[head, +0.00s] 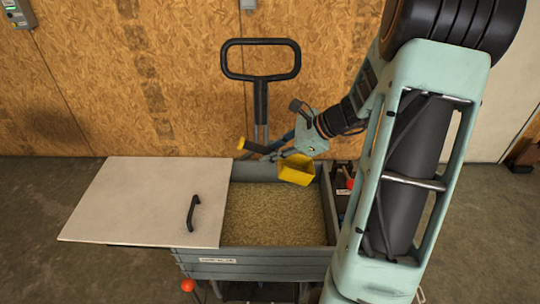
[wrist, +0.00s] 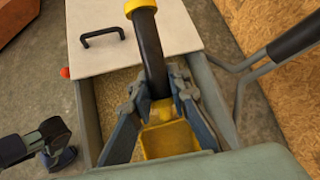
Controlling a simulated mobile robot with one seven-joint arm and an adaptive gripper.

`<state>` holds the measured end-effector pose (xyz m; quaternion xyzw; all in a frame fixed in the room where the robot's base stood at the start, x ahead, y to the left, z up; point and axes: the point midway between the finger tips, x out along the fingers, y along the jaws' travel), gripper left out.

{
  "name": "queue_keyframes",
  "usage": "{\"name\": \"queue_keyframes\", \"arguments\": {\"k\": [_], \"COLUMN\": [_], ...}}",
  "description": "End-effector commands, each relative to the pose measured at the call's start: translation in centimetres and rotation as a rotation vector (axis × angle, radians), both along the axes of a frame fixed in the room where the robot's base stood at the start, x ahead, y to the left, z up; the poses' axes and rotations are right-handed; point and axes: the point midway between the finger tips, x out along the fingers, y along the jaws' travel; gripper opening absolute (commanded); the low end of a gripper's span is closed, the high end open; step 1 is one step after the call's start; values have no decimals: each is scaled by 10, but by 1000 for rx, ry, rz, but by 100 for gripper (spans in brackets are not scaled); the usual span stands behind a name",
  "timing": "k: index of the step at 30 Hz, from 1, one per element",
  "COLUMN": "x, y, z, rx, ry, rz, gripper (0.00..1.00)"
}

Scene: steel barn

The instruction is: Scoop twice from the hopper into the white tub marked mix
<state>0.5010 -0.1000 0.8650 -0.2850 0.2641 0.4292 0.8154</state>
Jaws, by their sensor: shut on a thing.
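The hopper (head: 275,254) is a grey bin of pale grain (head: 275,215). Its pale lid (head: 140,200) with a black handle lies off to the left, so the right part is open. My gripper (head: 290,147) is above the hopper's back edge, shut on the black handle of a yellow scoop (head: 296,169). The scoop's bowl hangs over the grain near the back right; I cannot tell if it touches the grain. In the wrist view, my gripper (wrist: 160,108) grips the handle and the scoop bowl (wrist: 170,139) looks empty. No white tub marked mix shows in either view.
A black loop handle (head: 261,60) on a post stands behind the hopper, before the wooden wall (head: 170,80). A red knob (head: 188,285) sticks out at the hopper's front left. The concrete floor (head: 45,265) at the left is clear.

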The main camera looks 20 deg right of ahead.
Motion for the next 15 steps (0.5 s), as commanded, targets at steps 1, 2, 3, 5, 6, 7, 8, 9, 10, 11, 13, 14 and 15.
{"name": "queue_keyframes", "arguments": {"k": [1, 2, 3, 5, 6, 7, 8, 9, 10, 11, 13, 14, 15], "x": [0, 0, 0, 0, 0, 0, 0, 0, 0, 0, 0, 0, 0], "y": [0, 0, 0, 0, 0, 0, 0, 0, 0, 0, 0, 0, 0], "z": [-7, -9, -13, -18, -21, -24, -26, -29, -32, -34, -40, -42, -45], "rx": [0, 0, 0, -2, -2, -2, -2, -2, -2, -2, -1, -1, -1], "ry": [0, 0, 0, 0, 0, 0, 0, 0, 0, 0, -1, -1, 0], "rz": [0, 1, 1, 2, 2, 2, 2, 2, 2, 2, 3, 3, 3], "gripper": [0, 0, 0, 0, 0, 0, 0, 0, 0, 0, 0, 0, 0]}}
